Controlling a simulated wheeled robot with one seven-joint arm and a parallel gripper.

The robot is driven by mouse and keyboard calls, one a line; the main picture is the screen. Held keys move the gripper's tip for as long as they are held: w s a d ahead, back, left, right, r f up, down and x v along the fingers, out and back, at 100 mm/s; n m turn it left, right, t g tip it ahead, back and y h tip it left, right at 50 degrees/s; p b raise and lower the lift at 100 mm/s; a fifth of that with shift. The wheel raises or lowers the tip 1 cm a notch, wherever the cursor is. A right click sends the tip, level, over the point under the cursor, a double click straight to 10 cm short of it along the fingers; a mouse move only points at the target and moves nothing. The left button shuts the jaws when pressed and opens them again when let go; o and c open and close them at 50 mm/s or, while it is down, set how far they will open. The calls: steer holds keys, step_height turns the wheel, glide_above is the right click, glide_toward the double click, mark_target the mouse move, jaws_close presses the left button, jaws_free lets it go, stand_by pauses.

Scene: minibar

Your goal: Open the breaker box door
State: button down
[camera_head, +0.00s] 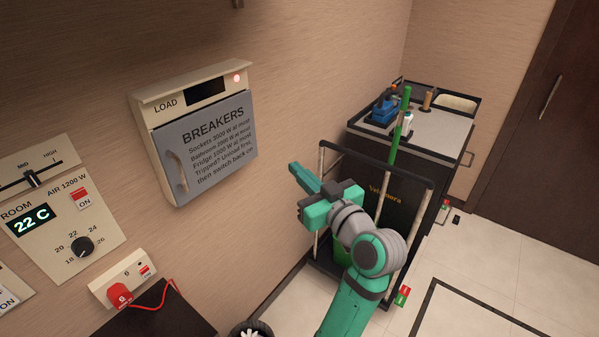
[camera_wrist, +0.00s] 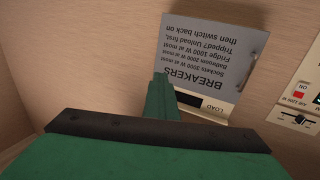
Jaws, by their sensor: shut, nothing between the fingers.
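A light curved handle (camera_head: 177,171) is on the door's left side. My green gripper (camera_head: 298,172) is to the right of the box, apart from the door, with its fingers shut and empty.
A service cart (camera_head: 432,141) with bottles and a green-handled tool stands right of the box, behind my arm. Left of the box are a thermostat panel (camera_head: 100,222) and a socket with a red plug (camera_head: 121,294). The wall before the door is free.

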steer(key=shift+d, duration=0.1)
steer(key=c, duration=2.4)
jaws_free()
steer(key=shift+o, duration=1.4)
steer(key=v, duration=1)
steer(key=shift+s, duration=0.4)
steer(key=shift+d, duration=0.1)
